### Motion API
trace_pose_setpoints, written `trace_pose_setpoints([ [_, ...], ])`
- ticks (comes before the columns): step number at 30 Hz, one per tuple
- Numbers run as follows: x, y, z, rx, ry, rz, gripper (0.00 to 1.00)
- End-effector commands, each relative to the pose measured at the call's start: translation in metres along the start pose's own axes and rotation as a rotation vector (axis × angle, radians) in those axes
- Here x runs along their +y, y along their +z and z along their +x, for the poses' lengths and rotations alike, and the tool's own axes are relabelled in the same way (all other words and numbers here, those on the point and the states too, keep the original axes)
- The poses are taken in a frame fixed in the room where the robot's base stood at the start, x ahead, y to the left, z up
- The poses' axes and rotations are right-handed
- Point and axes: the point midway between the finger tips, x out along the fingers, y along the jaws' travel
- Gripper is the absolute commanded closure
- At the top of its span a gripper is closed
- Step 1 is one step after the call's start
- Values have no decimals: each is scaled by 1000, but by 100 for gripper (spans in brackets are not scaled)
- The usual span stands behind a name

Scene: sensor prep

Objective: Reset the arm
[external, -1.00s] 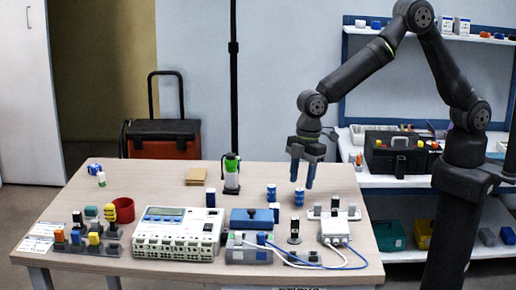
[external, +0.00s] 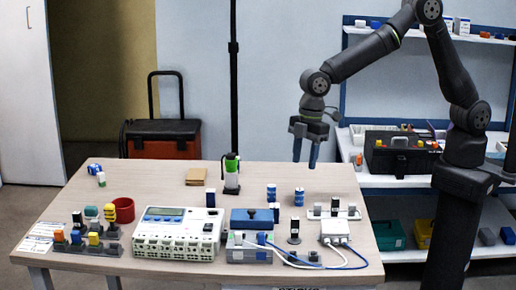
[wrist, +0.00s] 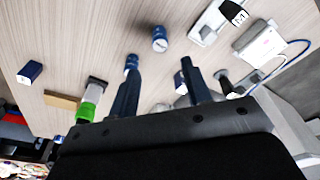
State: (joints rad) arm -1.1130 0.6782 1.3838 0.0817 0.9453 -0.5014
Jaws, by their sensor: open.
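My gripper (external: 305,150) is open and empty, raised above the back right part of the table (external: 150,182). Its two blue fingers point down and are apart, and they also show in the wrist view (wrist: 163,95). Two blue-and-white cylinders stand on the table below it: one on the left (external: 271,193) and one on the right (external: 298,196). The fingers touch neither of them.
A grey device with a blue display (external: 178,232) and a blue-lidded box (external: 252,219) stand near the front. A green-and-white bottle (external: 231,174) stands at the back. A white box with cables (external: 335,232) is at right. The shelf (external: 390,181) is behind my arm.

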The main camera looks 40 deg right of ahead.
Motion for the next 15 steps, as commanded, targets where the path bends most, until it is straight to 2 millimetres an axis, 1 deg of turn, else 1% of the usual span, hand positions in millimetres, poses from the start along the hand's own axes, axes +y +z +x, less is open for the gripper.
trace_pose_setpoints([
  [15, 0, 1, 101, -3, -1, -1, 55],
])
